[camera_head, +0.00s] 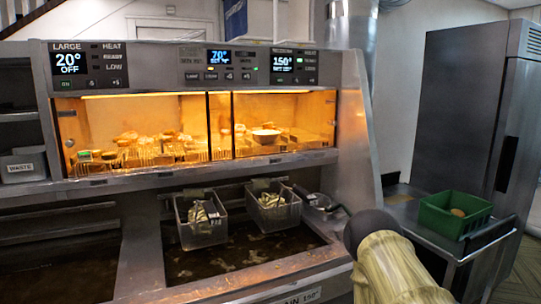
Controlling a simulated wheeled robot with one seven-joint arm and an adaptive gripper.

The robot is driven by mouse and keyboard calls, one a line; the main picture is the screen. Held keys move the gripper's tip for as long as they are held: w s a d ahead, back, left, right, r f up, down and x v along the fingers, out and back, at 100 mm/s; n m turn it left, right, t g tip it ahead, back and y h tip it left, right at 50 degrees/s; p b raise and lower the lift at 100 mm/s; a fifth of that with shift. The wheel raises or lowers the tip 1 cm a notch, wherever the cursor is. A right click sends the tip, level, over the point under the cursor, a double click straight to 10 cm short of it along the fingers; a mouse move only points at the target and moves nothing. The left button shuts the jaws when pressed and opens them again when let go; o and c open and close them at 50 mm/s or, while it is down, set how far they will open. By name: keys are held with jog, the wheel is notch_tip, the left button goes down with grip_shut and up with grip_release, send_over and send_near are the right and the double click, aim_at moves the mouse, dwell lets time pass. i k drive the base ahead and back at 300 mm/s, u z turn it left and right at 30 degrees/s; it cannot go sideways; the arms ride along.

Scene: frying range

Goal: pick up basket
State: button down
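Two wire fry baskets hang side by side at the back of the fryer vat in the head view. The left basket (203,235) has pale and dark pieces in it and sits over the dark oil. The right basket (273,216) holds similar pale pieces and stands close to the vat's back right. A green crate (453,222) with a small brown item inside stands on the side table at right. My arm enters at the lower right, in front of the fryer's right edge. No gripper fingers can be seen.
A metal utensil (320,203) with a dark handle lies right of the right basket. The heated, lit cabinet (200,132) stands above the vat. The steel side table (403,209) has bare surface left of the crate. A tall dark cabinet (450,110) stands behind it.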

aim_at(272, 205)
jog(key=k, duration=1.3)
jog(key=z, duration=0.75)
jog(key=i, duration=0.85)
jog(key=z, duration=0.5)
jog(key=i, duration=0.9)
jog(key=u, duration=1)
jog(key=i, duration=0.7)
jog(key=u, duration=0.9)
jog(key=k, duration=0.45)
jog(key=u, duration=1.45)
